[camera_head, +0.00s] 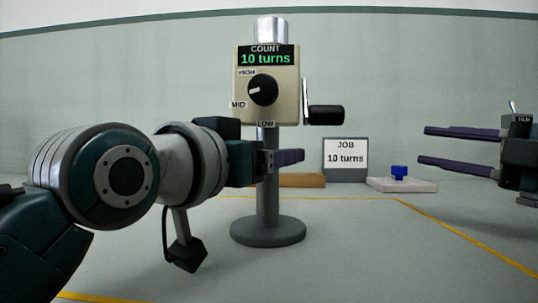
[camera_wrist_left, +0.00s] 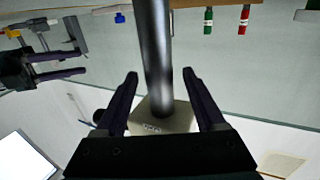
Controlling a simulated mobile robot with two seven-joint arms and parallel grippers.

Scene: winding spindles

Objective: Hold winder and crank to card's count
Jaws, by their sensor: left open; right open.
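The winder (camera_head: 244,112) is a beige box on a grey post (camera_head: 268,200) with a round base. Its display reads "COUNT 10 turns", and its black knob's mark points roughly toward MID. The crank's black handle (camera_head: 325,115) sticks out at the box's right. The card (camera_head: 345,160) reads "JOB 10 turns". My left gripper (camera_head: 291,157) is open at the post, below the box. In the left wrist view the post (camera_wrist_left: 155,50) stands between its spread fingers, with no clear contact. My right gripper (camera_head: 424,145) is open and empty, right of the handle and apart from it.
A pale block with a blue piece (camera_head: 399,172) lies right of the card. A brown strip (camera_head: 302,181) lies behind the post. Yellow lines mark the grey table. Green (camera_wrist_left: 208,20) and red (camera_wrist_left: 244,19) items show in the left wrist view. The front right table is clear.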

